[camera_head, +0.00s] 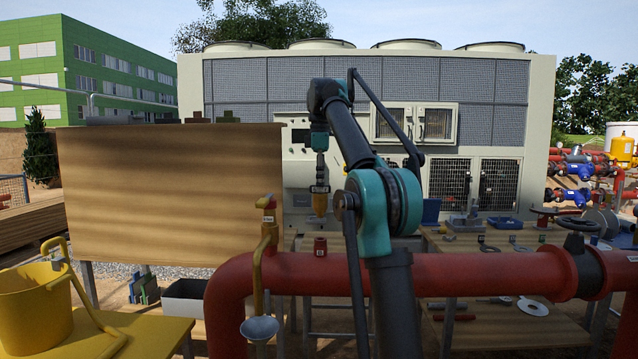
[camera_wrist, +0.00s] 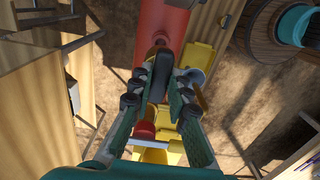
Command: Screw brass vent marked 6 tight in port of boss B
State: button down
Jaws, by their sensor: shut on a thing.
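My gripper (camera_head: 320,160) points down above the red pipe and is shut on a brass vent (camera_head: 319,204) with a yellow-orange band. I cannot read its mark. Below it a short red boss (camera_head: 320,246) with a pale label stands on the pipe; there is a visible gap between vent and boss. I cannot read which boss is B. In the wrist view my fingers (camera_wrist: 163,84) close together over a dark rounded part, and the grip is partly hidden.
The red pipe (camera_head: 460,278) runs across the front. A yellow tube with a grey cup (camera_head: 259,328) hangs before it at left. A yellow bucket (camera_head: 32,308) stands on a yellow table. A wooden panel (camera_head: 170,195) stands behind left; a workbench (camera_head: 500,240) with parts stands at right.

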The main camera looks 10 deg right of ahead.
aim_at(321, 209)
jog(key=shift+f, duration=2.85)
jog(key=shift+f, duration=0.2)
jog(key=shift+f, duration=0.3)
jog(key=shift+f, duration=0.65)
jog(key=m, duration=0.5)
jog(key=shift+f, duration=0.1)
jog(key=m, duration=0.3)
jog(key=shift+s, duration=0.1)
